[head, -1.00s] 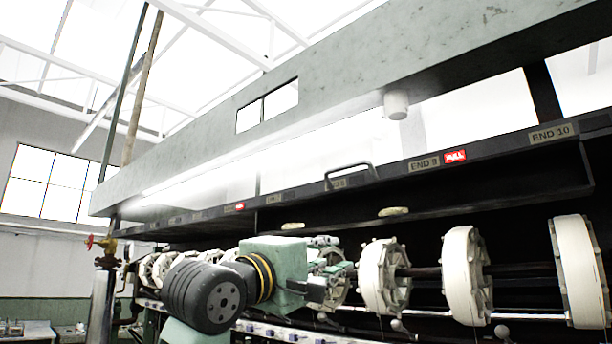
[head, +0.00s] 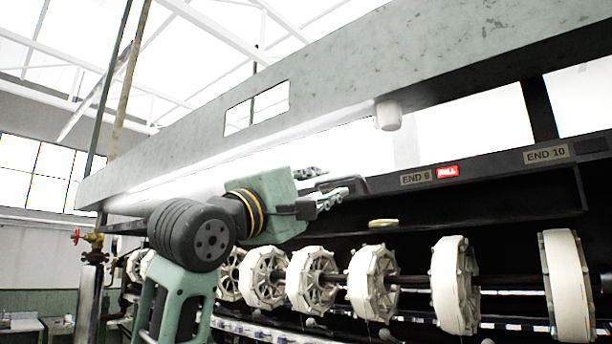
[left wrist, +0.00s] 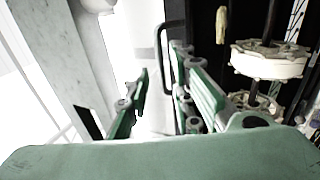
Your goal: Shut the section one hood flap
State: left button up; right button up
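The hood flap's dark lower rail (head: 490,163) runs along the machine below the pale green hood beam, with END 9 and END 10 labels and a red tag. The flap stands raised, with a dark opening under it. Its dark bar handle (head: 352,184) is partly hidden by my left gripper (head: 328,188). In the left wrist view the handle (left wrist: 161,45) lies ahead between the lines of the two fingers, nearer the right one. My left gripper (left wrist: 165,100) is open with nothing between its fingers; I cannot tell whether it touches the handle. My right gripper is not in view.
A row of white reels (head: 455,285) sits on a shaft below the rail. The green hood beam (head: 330,85) with a white cylinder (head: 389,115) hangs above. A post with a red-handled valve (head: 92,240) stands at the left.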

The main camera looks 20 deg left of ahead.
aim_at(335, 181)
pick_arm(q)
jog(key=x, duration=0.4)
jog(key=shift+p, duration=0.3)
jog(key=shift+x, duration=0.95)
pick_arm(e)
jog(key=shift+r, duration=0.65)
pick_arm(q)
grip_shut()
jog(key=shift+f, duration=0.1)
